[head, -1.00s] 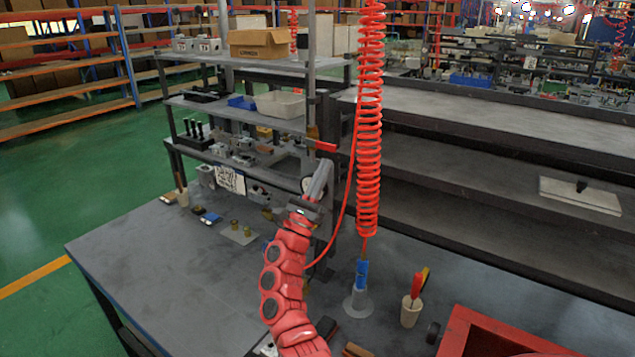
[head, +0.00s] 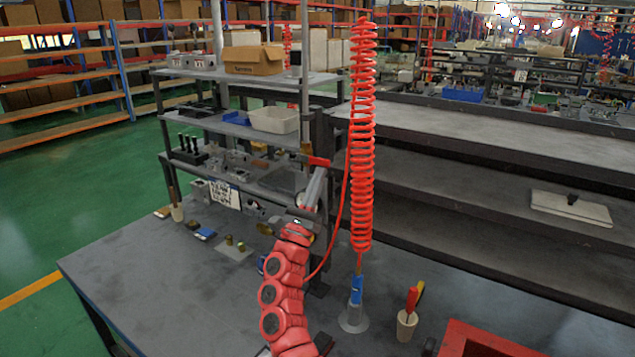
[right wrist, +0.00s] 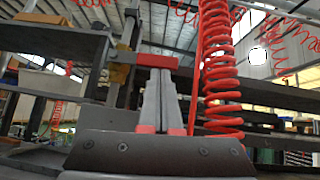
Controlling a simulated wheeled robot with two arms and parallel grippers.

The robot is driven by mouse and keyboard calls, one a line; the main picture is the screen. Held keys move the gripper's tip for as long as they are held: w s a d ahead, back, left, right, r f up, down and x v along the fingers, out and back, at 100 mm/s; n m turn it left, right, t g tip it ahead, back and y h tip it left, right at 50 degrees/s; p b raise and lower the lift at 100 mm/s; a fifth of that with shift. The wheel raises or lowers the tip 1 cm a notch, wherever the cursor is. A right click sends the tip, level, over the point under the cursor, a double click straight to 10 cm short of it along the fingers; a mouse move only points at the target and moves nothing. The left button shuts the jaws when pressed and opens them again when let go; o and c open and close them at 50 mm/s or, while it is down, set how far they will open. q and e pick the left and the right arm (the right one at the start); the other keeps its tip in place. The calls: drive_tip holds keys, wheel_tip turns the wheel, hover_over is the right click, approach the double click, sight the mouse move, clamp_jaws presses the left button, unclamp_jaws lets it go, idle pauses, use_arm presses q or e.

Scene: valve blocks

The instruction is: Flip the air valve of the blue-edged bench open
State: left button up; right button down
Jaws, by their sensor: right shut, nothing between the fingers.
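The air valve has a red lever (head: 318,161) that sticks out sideways to the right from a brass body (head: 306,148) on a bench post. In the right wrist view the red lever (right wrist: 157,61) lies across the top of my fingers, with the brass body (right wrist: 122,74) at its left. My right gripper (head: 317,172) is shut and empty, pointing up just under the lever. Its fingertips (right wrist: 160,72) look very close to the lever's underside; I cannot tell whether they touch. My left gripper is out of view.
A red coiled hose (head: 362,140) hangs just right of the valve, with a blue-ended tool (head: 356,290) below it. A cup (head: 406,325) of tools and a red bin (head: 480,338) stand at right. Shelves (head: 245,130) with parts stand behind and left.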

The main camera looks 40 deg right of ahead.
drive_tip(key=shift+s+r+n+t, duration=0.1)
drive_tip(key=shift+n+t, duration=0.3)
drive_tip(key=shift+n, duration=0.2)
drive_tip(key=shift+w+a+r+n+t+y+p, duration=0.15)
drive_tip(key=shift+w+r+n+t+y+p, duration=0.3)
drive_tip(key=shift+r+n+t+y+p, duration=1.5)
drive_tip(key=shift+w+a+r+n+t+y+p, duration=0.35)
drive_tip(key=shift+r+n+y+p, duration=0.9)
drive_tip(key=shift+n+y+p, duration=1.75)
drive_tip(key=shift+w+r+n+t+y+p, duration=0.55)
drive_tip(key=shift+r+n+t+y+p, duration=0.9)
drive_tip(key=shift+n, duration=2.1)
drive_tip(key=shift+r, duration=0.2)
